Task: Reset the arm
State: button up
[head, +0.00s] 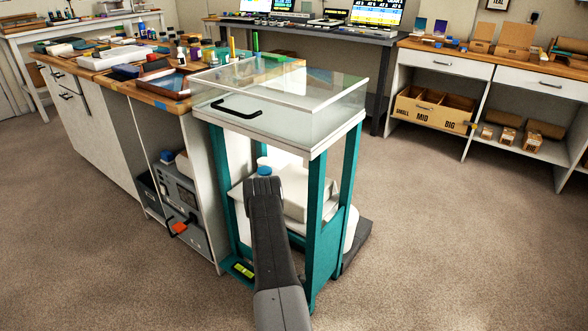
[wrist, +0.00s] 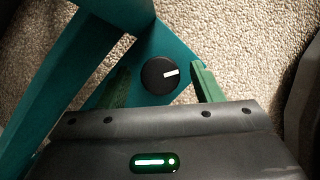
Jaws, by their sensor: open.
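My gripper (wrist: 160,72) shows in the wrist view with its two green fingers apart. A round black knob (wrist: 155,78) with a white pointer mark lies between the fingers in the picture, on a teal panel (wrist: 108,88). I cannot tell whether the fingers touch it. In the head view, my dark grey arm (head: 272,240) reaches forward to the teal stand (head: 318,235). My gripper is hidden there behind the arm.
The stand carries a clear box (head: 285,100) with a black handle (head: 237,110). A crowded workbench (head: 125,85) stands close on the left. Carpet (head: 440,250) is free to the right, before a shelf unit (head: 465,70).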

jog(key=shift+m, duration=0.3)
jog(key=shift+p+v, duration=0.65)
jog(key=shift+v, duration=1.9)
